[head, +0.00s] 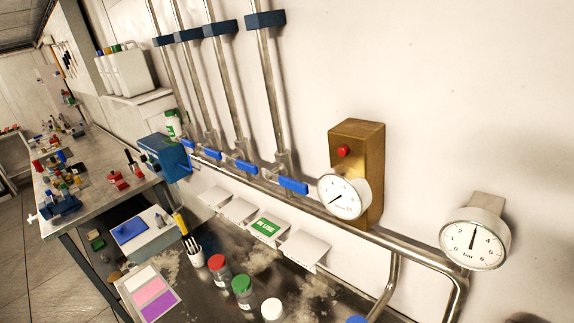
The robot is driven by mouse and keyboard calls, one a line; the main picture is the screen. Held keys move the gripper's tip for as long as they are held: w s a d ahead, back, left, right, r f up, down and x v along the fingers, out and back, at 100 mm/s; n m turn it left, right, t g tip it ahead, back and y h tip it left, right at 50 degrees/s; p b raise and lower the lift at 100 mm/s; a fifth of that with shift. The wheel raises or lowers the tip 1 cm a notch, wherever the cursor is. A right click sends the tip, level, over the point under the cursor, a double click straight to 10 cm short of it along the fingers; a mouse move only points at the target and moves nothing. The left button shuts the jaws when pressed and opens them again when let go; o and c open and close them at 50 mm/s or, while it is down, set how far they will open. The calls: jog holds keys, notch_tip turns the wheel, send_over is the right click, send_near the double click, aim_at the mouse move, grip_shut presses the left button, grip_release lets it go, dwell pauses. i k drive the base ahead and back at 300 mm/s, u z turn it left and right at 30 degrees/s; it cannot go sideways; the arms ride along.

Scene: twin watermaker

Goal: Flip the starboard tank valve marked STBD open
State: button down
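Several blue valve levers sit in a row at the lower ends of vertical steel pipes on the white wall. The nearest lever (293,185) is at the centre, with others further left: a second lever (246,167), a third lever (210,153) and the farthest lever (187,143). All appear to lie roughly along the horizontal pipe. I cannot read a STBD mark on any of them. Tilted white cards hang below; one green card (267,227) reads IN USE, and the others look blank. My gripper is not in view.
A brass box with a red button (343,151) and a round gauge (343,196) stands right of the levers. Another gauge (474,240) is at far right. Below, a dark worktop holds a red-capped jar (217,270), a green-capped jar (242,291) and a pen cup (195,252).

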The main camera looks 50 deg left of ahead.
aim_at(213, 153)
jog(key=z, duration=1.55)
jog(key=k, duration=2.05)
jog(key=u, duration=1.55)
jog(key=i, duration=1.05)
